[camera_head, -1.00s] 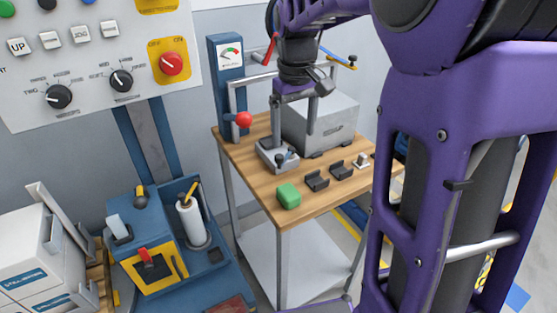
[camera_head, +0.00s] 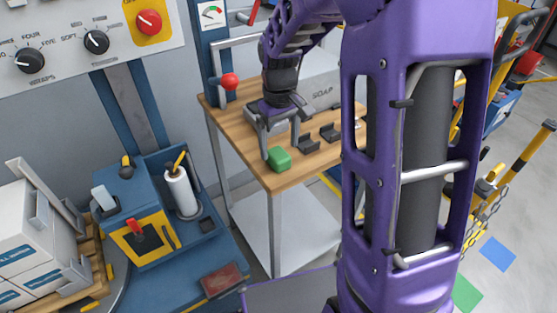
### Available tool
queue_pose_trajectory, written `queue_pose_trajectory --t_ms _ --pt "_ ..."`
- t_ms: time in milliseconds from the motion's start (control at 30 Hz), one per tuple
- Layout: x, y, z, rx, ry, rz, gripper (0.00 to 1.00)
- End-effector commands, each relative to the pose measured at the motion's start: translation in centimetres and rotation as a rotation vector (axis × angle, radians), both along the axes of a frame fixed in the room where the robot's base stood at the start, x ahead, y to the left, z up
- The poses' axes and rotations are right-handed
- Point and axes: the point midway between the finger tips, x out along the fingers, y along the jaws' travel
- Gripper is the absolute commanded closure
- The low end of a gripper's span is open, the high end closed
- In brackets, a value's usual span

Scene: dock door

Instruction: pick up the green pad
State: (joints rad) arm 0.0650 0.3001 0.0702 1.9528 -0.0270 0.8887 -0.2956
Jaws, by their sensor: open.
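The green pad (camera_head: 279,159) is a small rounded block on the near left part of the wooden table top (camera_head: 282,182). My gripper (camera_head: 281,147) points down above the table, its fingers spread apart. One finger reaches down just left of the pad, near its edge. The other finger is on the far right side, towards the dark brackets. I cannot tell whether either finger touches the pad.
Dark brackets (camera_head: 308,143) sit right of the pad. A grey box (camera_head: 322,92) stands behind. A blue bench with a paper roll (camera_head: 181,192) stands left. My purple arm hides the table's right end.

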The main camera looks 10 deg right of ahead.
Motion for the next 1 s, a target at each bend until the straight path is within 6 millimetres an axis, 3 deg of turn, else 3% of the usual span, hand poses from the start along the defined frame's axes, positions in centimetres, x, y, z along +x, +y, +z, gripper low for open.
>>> queue_pose_trajectory --t_ms 33,200,500,1000 --pt "-0.1 0.2 -1.3 0.0 0.004 0.001 0.09" --pt "-0.1 0.3 -3.3 0.0 0.003 0.0 0.09" --pt "0.0 0.2 -3.7 0.0 0.0 0.0 0.09" --pt "0.0 0.2 -3.7 0.0 0.001 0.0 0.97"
